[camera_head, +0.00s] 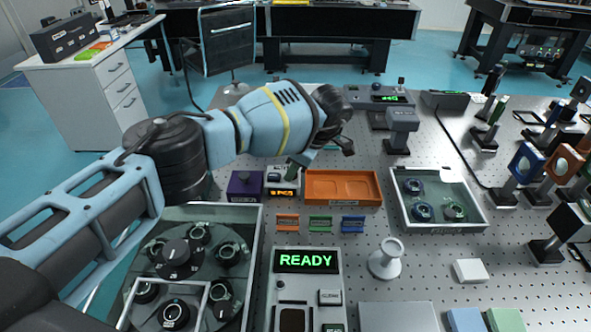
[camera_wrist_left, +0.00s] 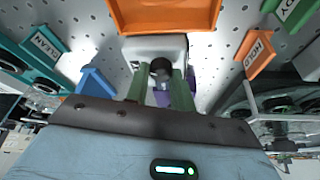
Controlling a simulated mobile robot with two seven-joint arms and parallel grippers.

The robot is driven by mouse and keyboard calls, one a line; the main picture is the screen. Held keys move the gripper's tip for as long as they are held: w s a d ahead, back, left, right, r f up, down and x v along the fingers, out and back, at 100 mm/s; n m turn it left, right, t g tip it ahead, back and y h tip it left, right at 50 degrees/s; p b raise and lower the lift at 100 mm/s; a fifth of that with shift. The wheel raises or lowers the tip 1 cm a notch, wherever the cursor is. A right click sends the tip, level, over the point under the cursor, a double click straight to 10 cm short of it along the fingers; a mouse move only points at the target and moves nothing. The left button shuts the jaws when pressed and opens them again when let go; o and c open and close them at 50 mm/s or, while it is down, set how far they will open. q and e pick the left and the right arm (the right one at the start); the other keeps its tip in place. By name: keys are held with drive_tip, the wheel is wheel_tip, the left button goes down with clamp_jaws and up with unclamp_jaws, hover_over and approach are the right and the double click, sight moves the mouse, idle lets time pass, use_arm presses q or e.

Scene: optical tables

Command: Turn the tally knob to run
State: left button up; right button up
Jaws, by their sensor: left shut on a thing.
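The tally unit (camera_head: 283,190) is a small pale box with an orange-lit display, between a purple box and an orange tray. In the left wrist view its pale casing (camera_wrist_left: 155,46) lies just beyond my fingers. Its dark round knob (camera_wrist_left: 161,68) shows between the two green fingers. My left gripper (camera_head: 292,172) reaches down over the unit in the head view; in the left wrist view the gripper (camera_wrist_left: 160,82) is shut on the knob. The knob's pointer and setting marks cannot be made out. My right gripper is not in view.
The purple box (camera_head: 245,186) and the orange tray (camera_head: 343,200) stand close on either side. Small orange, green and blue holders (camera_head: 320,224) stand in front. A glass-covered case (camera_head: 437,226) lies right. A console reading READY (camera_head: 305,262) stands nearer.

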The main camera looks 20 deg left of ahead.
use_arm(q)
drive_tip(key=n+g+b, duration=0.1)
drive_tip(key=n, duration=0.1)
drive_tip(key=n+b, duration=0.2)
drive_tip(key=shift+w+f+n+g, duration=0.1)
drive_tip(key=shift+f+n+g, duration=0.05)
drive_tip(key=shift+n+g, duration=0.2)
drive_tip(key=shift+n+g+b, duration=0.25)
drive_tip(key=shift+n+b, duration=0.1)
drive_tip(key=shift+h, duration=0.3)
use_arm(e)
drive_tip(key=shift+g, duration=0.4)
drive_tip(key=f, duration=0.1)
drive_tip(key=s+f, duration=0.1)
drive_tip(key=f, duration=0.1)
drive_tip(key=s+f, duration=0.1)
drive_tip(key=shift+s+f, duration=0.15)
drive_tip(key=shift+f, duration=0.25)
use_arm(q)
drive_tip(key=shift+n, duration=0.3)
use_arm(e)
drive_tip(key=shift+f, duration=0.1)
use_arm(q)
drive_tip(key=o, duration=0.7)
drive_tip(key=shift+r, duration=0.25)
